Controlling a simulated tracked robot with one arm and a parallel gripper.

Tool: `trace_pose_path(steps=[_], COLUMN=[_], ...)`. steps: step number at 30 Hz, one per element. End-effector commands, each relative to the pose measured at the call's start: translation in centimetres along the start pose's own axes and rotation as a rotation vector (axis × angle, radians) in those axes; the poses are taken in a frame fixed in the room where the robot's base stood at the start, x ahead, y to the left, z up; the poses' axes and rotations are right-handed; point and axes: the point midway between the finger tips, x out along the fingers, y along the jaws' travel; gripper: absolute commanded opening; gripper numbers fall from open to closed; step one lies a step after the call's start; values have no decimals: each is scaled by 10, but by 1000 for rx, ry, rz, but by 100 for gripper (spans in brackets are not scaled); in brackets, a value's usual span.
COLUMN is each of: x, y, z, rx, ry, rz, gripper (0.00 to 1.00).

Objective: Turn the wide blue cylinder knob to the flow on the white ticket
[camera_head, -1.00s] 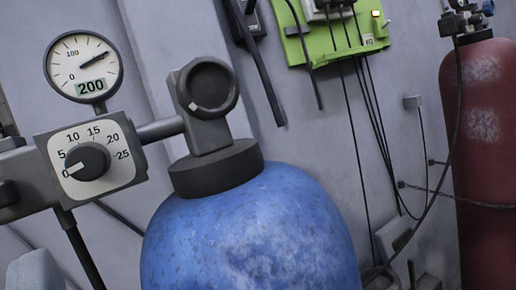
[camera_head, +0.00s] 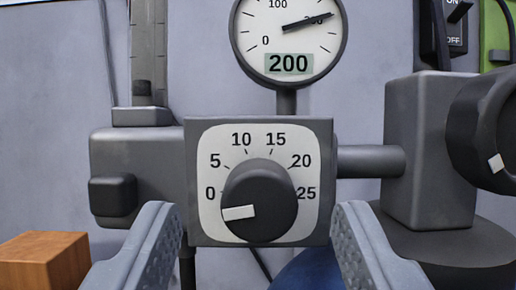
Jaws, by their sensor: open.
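The dark round flow knob (camera_head: 258,205) sits on a white dial plate (camera_head: 225,150) marked 0 to 25. Its white pointer mark faces left and slightly down, just below the 0. Only a sliver of the wide blue cylinder (camera_head: 303,273) shows at the bottom, below the dial block. My gripper (camera_head: 256,212) is open, with one grey finger on each side of the dial's lower part and the knob between them in the picture. Whether the fingers touch anything cannot be told; they look nearer to the camera than the knob. No white ticket is in view.
A pressure gauge (camera_head: 288,35) with a 200 display stands above the dial. A vertical flow tube (camera_head: 149,50) rises at left. A dark valve wheel (camera_head: 480,130) is at right. A wooden block (camera_head: 45,262) is at lower left.

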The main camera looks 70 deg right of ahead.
Motion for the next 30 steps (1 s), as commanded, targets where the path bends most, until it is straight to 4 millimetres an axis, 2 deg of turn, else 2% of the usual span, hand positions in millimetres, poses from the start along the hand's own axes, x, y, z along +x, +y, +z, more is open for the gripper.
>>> trace_pose_path(steps=[6,17,22,30], x=[21,24,24,25], y=[0,-1,-1,0], z=[0,0,0,0], rx=[2,2,2,12], ry=[-1,-1,0,0], rz=[-1,-2,-3,3], gripper=[51,51,6,6])
